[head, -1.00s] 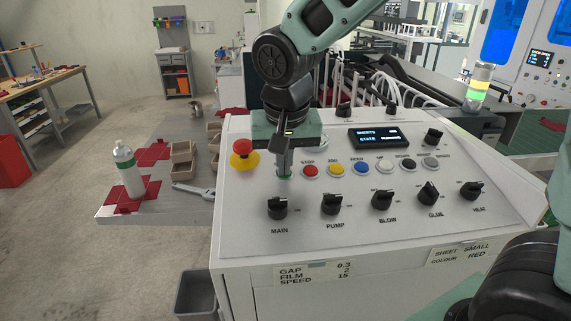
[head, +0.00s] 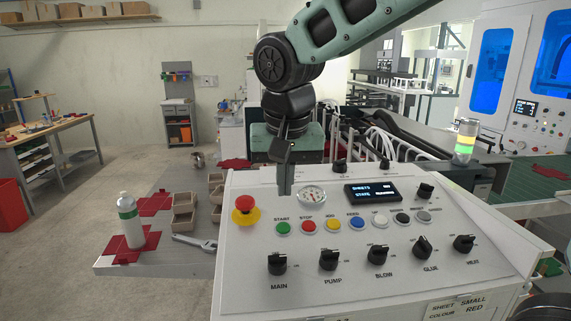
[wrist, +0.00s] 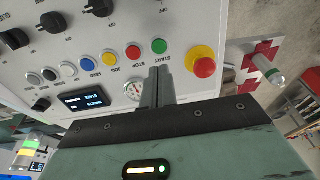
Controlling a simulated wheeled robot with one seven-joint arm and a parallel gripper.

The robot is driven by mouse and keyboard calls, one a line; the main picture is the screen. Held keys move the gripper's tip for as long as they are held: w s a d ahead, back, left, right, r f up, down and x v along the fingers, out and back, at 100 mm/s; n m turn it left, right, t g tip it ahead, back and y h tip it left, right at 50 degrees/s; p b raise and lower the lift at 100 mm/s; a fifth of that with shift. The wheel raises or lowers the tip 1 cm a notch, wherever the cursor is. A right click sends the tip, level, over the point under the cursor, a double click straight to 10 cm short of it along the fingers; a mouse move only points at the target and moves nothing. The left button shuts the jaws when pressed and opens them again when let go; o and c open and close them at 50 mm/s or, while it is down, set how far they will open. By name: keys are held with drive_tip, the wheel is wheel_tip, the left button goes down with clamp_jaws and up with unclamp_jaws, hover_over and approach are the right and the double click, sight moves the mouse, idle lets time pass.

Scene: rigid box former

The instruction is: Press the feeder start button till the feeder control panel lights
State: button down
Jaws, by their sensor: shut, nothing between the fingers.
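The green START button (head: 283,228) is in the top left of the button row on the sloped white control panel (head: 350,250). It also shows in the wrist view (wrist: 159,46). My gripper (head: 285,191) is shut and empty, fingers pointing down, above and behind the green button, apart from it. The wrist view shows the closed fingertips (wrist: 158,72) just short of the button. The panel's dark display (head: 373,194) is lit with SHEETS and STATE lines; the state word is too small to read surely.
A red emergency stop on a yellow base (head: 244,207) is left of START, the red STOP button (head: 307,226) right. A round gauge (head: 311,196) stands close behind. Black knobs (head: 329,260) line the front. The signal tower (head: 466,140) glows yellow and green.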

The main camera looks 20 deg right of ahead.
drive_tip(key=shift+b+v, duration=0.45)
drive_tip(key=shift+v, duration=1.95)
